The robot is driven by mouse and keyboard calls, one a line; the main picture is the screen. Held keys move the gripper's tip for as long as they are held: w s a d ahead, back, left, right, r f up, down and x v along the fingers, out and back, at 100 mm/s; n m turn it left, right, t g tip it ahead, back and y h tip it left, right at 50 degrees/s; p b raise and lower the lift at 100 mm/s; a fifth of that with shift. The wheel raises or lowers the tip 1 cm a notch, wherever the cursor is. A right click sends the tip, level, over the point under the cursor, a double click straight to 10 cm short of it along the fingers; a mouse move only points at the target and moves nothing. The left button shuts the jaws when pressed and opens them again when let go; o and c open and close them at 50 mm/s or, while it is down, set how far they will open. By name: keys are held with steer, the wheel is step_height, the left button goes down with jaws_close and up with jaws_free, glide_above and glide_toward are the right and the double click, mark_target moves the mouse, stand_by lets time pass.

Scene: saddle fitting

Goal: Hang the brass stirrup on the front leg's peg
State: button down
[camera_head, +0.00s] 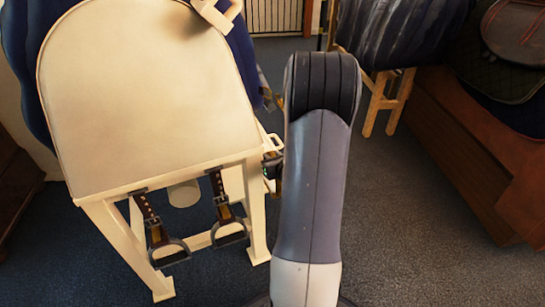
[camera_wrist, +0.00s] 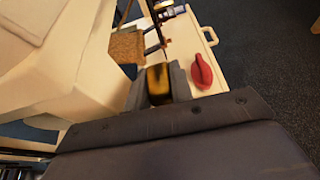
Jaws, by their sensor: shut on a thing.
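In the wrist view my gripper (camera_wrist: 159,98) is shut on a brass-coloured piece, the brass stirrup (camera_wrist: 158,78); only a small block of it shows between the dark jaws. In the head view my arm hides the stirrup and most of the gripper, at the right side of the cream stand (camera_head: 150,95). The stand's near right leg (camera_head: 257,215) shows beside the arm. I cannot make out a peg in either view.
Two dark stirrups (camera_head: 170,252) (camera_head: 229,230) hang on straps from the stand's near edge. A cream tray (camera_wrist: 222,82) with a red oval thing (camera_wrist: 203,72) and a brown block (camera_wrist: 127,46) lies beyond the jaws. A wooden chest (camera_head: 480,150) stands right; floor between is clear.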

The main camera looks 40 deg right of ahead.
steer(key=c, duration=1.2)
jaws_free()
steer(key=shift+o, duration=0.2)
steer(key=p+v, duration=0.2)
steer(key=v, duration=0.8)
steer(key=shift+s+r, duration=0.15)
steer(key=shift+s, duration=0.2)
steer(key=shift+w+a, duration=0.1)
steer(key=b+x, duration=0.2)
steer(key=x, duration=0.9)
steer(key=shift+r+p, duration=0.35)
steer(key=shift+p, duration=0.25)
steer(key=shift+s+d+r+p, duration=0.2)
steer(key=shift+s+d+p, duration=0.05)
steer(key=shift+d+p, duration=0.15)
